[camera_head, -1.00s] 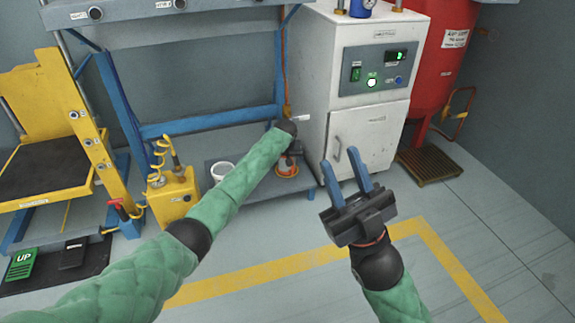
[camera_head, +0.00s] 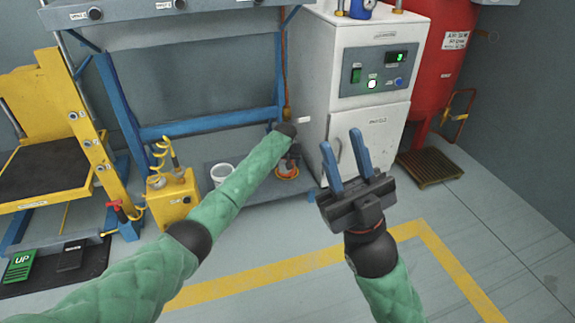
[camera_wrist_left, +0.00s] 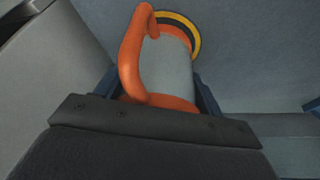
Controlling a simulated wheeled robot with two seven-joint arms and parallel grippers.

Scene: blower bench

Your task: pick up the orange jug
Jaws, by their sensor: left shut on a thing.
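The orange jug (camera_wrist_left: 172,70) fills the middle of the left wrist view, with an orange handle, a grey body and a dark and yellow ring at its far end. My left gripper (camera_wrist_left: 160,90) has a blue finger on each side of the jug and is shut on it. In the head view the jug (camera_head: 287,172) shows only in part at the low shelf, mostly hidden behind my left gripper (camera_head: 289,158). My right gripper (camera_head: 346,157) is open and empty, its two blue fingers apart, in front of the white cabinet.
The low grey shelf (camera_head: 240,188) also bears a white bucket (camera_head: 221,173). The white cabinet (camera_head: 365,140) stands close on the right of the jug. A yellow pump unit (camera_head: 173,198) stands at the left. The floor inside the yellow line is clear.

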